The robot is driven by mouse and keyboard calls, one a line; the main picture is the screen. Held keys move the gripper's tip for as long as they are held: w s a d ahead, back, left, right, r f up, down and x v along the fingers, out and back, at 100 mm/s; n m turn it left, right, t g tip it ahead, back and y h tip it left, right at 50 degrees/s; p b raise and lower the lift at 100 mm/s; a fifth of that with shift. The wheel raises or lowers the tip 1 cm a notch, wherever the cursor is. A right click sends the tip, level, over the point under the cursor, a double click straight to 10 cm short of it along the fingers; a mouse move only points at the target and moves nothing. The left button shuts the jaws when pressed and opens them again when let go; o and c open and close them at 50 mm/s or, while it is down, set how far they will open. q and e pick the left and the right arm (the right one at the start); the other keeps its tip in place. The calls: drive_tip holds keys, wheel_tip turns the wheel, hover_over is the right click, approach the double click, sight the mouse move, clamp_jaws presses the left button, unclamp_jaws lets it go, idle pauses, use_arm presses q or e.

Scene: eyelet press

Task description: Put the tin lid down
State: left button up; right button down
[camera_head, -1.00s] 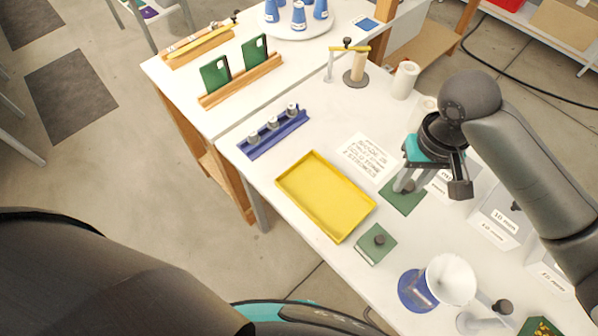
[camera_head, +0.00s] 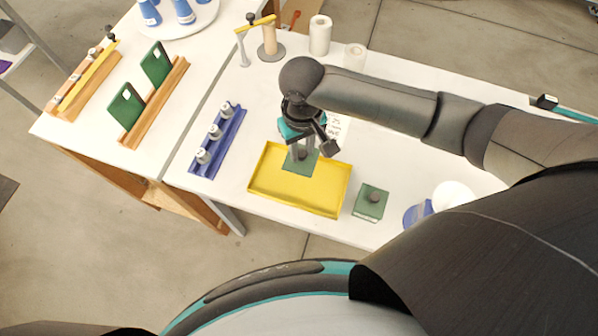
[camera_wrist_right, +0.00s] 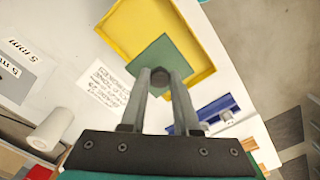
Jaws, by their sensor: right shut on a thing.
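The tin lid (camera_head: 297,166) is a green square plate with a dark knob. My right gripper (camera_head: 302,152) is shut on the knob and holds the lid over the yellow tray (camera_head: 268,192), near its back edge. In the right wrist view the lid (camera_wrist_right: 180,50) lies between the fingertips (camera_wrist_right: 161,78) and the tray (camera_wrist_right: 130,22), overlapping the tray's edge. I cannot tell whether the lid touches the tray. My left gripper is not in view.
A green square tin with a dark knob (camera_head: 370,203) stands right of the tray. A blue rack (camera_head: 213,150) with several grey-white pieces stands left of it. White rolls (camera_head: 320,36) stand at the back. A blue-based white funnel-like thing (camera_head: 452,196) is at right.

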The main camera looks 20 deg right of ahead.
wheel_tip(320, 180, down, 9)
drive_tip(key=shift+a+r+b, duration=0.1)
drive_tip(key=shift+b, duration=0.5)
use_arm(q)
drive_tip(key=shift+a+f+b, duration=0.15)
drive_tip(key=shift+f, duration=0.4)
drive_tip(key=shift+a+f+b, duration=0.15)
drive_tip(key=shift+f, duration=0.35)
use_arm(e)
drive_tip(key=shift+f, duration=1.6)
drive_tip(key=shift+f, duration=0.15)
drive_tip(key=c, duration=0.6)
unclamp_jaws()
drive_tip(key=shift+c, duration=0.2)
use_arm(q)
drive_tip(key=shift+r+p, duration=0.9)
use_arm(e)
wheel_tip(320, 180, up, 12)
drive_tip(key=shift+r, duration=0.2)
